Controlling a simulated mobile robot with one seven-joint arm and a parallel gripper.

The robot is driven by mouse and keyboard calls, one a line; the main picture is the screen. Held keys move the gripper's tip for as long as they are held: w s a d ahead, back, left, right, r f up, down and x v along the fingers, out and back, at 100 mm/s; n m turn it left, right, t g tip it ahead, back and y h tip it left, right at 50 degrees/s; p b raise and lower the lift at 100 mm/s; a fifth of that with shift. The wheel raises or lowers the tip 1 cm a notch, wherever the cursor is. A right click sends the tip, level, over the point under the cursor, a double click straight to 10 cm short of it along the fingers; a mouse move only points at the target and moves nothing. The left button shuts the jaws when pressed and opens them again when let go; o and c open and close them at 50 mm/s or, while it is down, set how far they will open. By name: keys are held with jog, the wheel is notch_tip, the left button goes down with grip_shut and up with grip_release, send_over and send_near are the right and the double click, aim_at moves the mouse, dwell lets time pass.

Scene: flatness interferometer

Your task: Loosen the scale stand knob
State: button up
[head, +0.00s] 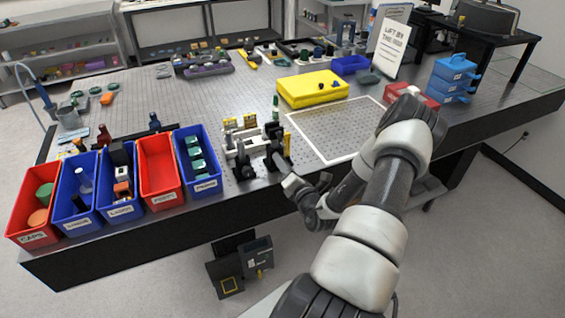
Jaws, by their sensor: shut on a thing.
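The interferometer setup (243,145) stands near the front edge of the optical table, with black upright mounts on its right side. My gripper (284,173) reaches in from the lower right, its tip at the front foot of the rightmost black stand (275,150), which I take for the scale stand. My gripper is shut on a small part there, which looks to be the scale stand knob. The knob itself is hidden by the fingers and too small to make out. The stand is upright.
Red and blue labelled bins, one of them the red CAPS bin (33,205), line the front edge at left. A white-outlined area (335,130) of bare table lies right of the setup. A yellow case (312,88) lies behind it. Blue stacked boxes (455,78) stand at right.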

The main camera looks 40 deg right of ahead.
jog(key=shift+n, duration=0.5)
jog(key=o, duration=1)
jog(key=shift+o, duration=0.2)
jog(key=shift+s, duration=0.1)
jog(key=b+v, duration=0.1)
jog(key=v, duration=1.6)
jog(key=shift+b, duration=0.35)
jog(key=shift+s, duration=0.15)
